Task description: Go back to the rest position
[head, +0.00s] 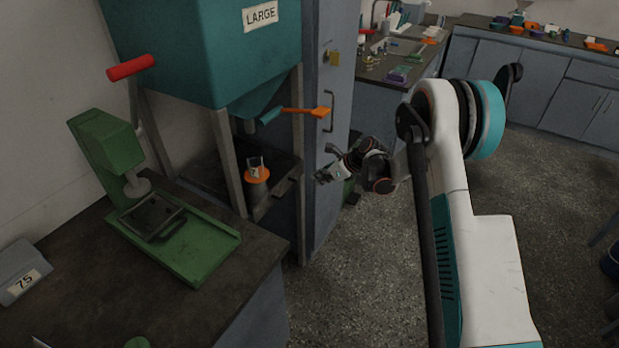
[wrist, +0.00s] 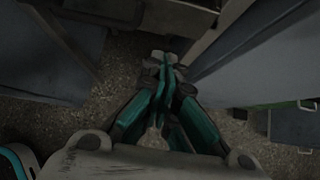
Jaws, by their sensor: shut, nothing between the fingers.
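My gripper (head: 322,177) is in the air in front of the blue-grey cabinet, to the right of the teal hopper machine. In the wrist view my gripper (wrist: 167,62) has its fingers together with nothing between them, pointing down over the speckled floor. My white arm reaches from the lower right of the head view. The fingertips are small and dark in the head view.
A green press (head: 175,240) sits on the dark counter (head: 60,255). Open floor (head: 350,290) lies to the right.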

